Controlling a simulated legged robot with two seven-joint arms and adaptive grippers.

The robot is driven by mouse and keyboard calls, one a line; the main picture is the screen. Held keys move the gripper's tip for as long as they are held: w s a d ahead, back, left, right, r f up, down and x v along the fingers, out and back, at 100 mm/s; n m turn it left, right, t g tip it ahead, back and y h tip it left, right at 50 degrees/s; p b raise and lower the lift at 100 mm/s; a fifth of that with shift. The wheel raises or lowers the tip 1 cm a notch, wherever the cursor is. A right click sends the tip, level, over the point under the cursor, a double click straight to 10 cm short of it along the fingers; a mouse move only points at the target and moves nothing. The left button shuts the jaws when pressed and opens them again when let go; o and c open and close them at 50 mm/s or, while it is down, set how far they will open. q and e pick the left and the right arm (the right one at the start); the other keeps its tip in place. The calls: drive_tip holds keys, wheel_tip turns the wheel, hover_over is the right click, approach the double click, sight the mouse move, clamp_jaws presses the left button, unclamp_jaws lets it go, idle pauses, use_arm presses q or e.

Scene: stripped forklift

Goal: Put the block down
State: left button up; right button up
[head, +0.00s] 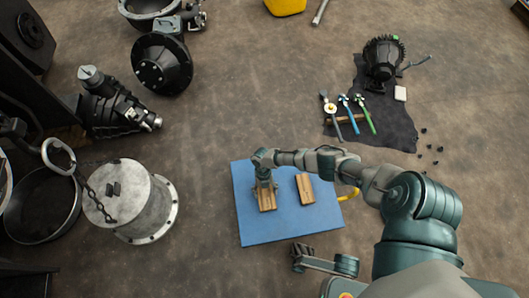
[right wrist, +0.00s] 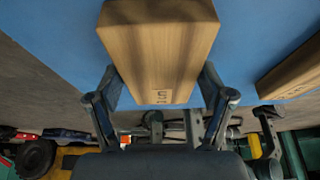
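A wooden block (head: 267,202) is at my right gripper (head: 265,184), over the left part of the blue mat (head: 262,234). In the right wrist view the same block (right wrist: 160,50), with a printed mark near its end, sits between the two fingers of the right gripper (right wrist: 160,88). The fingers press against its sides. Whether its underside touches the mat cannot be told. A second wooden block (head: 305,188) lies on the mat to the right; it also shows in the right wrist view (right wrist: 293,70). My left gripper (head: 299,257) is empty below the mat; its opening is unclear.
A grey metal drum (head: 120,198) stands left of the mat. A dark cloth (head: 395,130) with several tools and a black gear part (head: 383,57) lies at upper right. Black machine parts (head: 161,63) are at upper left. Floor above the mat is clear.

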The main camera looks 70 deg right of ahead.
drive_tip(key=shift+o, duration=1)
